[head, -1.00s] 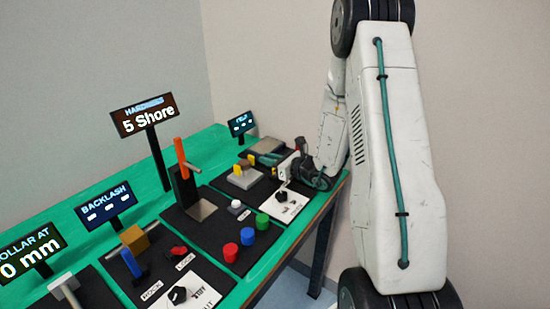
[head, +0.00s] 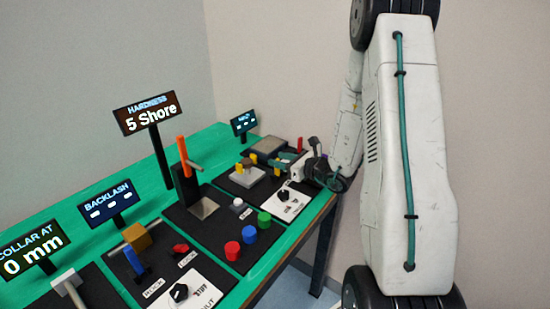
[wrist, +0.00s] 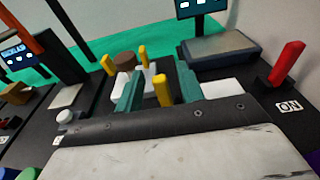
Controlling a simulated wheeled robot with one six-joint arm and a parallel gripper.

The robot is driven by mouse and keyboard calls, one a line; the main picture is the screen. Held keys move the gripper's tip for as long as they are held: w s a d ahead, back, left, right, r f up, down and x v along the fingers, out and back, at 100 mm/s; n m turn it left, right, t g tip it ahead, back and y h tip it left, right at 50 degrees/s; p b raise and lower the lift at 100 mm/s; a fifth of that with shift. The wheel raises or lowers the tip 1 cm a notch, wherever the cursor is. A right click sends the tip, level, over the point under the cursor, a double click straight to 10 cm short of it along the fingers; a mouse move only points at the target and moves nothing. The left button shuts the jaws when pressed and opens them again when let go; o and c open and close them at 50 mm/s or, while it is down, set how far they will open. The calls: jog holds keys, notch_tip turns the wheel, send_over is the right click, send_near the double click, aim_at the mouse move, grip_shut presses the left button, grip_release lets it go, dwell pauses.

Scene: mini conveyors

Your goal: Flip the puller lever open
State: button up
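I cannot tell for sure which part is the puller lever. Upright yellow pegs stand by a small grey block and a brown round piece (wrist: 124,58); one yellow peg (wrist: 163,90) shows between my fingers. A red lever (wrist: 288,62) stands tilted upward on a black base beside an ON label, right of my gripper; it also shows in the head view (head: 300,145). My gripper (wrist: 160,88) is open, its two teal fingers apart. I cannot tell whether either finger touches the peg. In the head view, my arm reaches the far end of the bench.
A grey-topped box (wrist: 222,45) stands behind the fingers, with a small screen (head: 243,123) near it. An orange lever on a black post (head: 182,152) and red, blue and green buttons (head: 248,235) stand nearer. A black knob (head: 284,196) sits close to the gripper.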

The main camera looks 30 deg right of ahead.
jog(key=shift+v, duration=2)
jog(key=s+a+n+g+y, duration=0.1)
jog(key=a, duration=0.1)
jog(key=s+a+n+g+y, duration=0.1)
jog(key=n, duration=0.1)
jog(key=s+a+n+g+y, duration=0.1)
jog(key=a, duration=0.1)
jog(key=shift+s+a+f+n+y, duration=0.2)
jog(key=shift+a+n+y, duration=0.1)
jog(key=shift+a+y, duration=0.1)
jog(key=s+a+r+n+g, duration=0.4)
jog(key=s+a+n+g, duration=0.2)
jog(key=s+n+g, duration=0.15)
jog(key=s+a+r+n+g, duration=0.5)
jog(key=s+a+n+g, duration=0.15)
jog(key=s+n, duration=0.25)
jog(key=s+r+n+t+h, duration=0.3)
jog(key=s+r+n+h, duration=0.6)
jog(key=s+n, duration=0.1)
jog(key=shift+a+r+n, duration=0.2)
jog(key=shift+r+n, duration=0.2)
jog(key=shift+n, duration=0.05)
